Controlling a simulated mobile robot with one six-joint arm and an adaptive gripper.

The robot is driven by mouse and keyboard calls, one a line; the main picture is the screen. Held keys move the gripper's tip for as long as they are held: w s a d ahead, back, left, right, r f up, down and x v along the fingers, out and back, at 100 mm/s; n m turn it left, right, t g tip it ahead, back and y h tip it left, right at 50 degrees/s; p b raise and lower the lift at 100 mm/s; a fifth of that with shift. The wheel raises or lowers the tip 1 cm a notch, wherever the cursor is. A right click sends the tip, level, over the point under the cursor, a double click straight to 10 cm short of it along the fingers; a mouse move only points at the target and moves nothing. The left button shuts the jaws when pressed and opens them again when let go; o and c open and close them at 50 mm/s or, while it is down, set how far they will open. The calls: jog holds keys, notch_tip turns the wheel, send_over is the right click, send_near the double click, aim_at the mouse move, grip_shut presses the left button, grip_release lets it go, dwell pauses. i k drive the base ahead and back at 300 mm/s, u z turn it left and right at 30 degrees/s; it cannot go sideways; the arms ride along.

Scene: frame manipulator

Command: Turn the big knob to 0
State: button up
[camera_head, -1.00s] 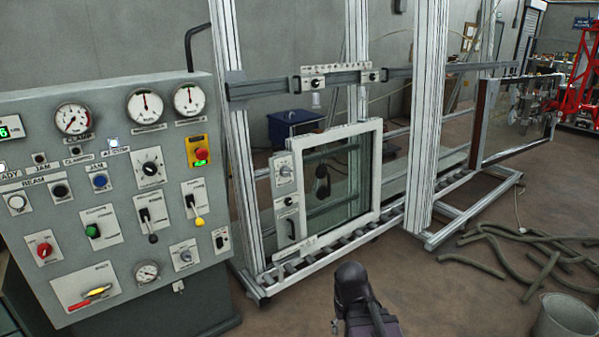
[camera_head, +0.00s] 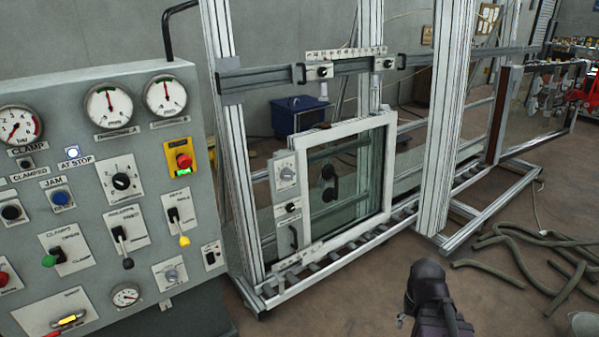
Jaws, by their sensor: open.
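A large black knob (camera_head: 121,181) sits on a white scale plate on the grey control panel at left; its numbers are too small to read. Another round knob (camera_head: 287,172) on a pale plate is on the left side of the white framed window; its marks are also unreadable. I cannot tell for sure which is the big knob. A dark part of my arm shows at the bottom, right of centre, well away from both knobs. My gripper's fingers are not seen.
The grey control panel (camera_head: 84,95) carries gauges, levers and a red stop button (camera_head: 184,160). Green hoses (camera_head: 520,262) and a bucket (camera_head: 584,326) lie at right on the floor.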

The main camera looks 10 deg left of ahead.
aim_at(287, 174)
jog(key=i, duration=1.25)
jog(key=u, duration=0.45)
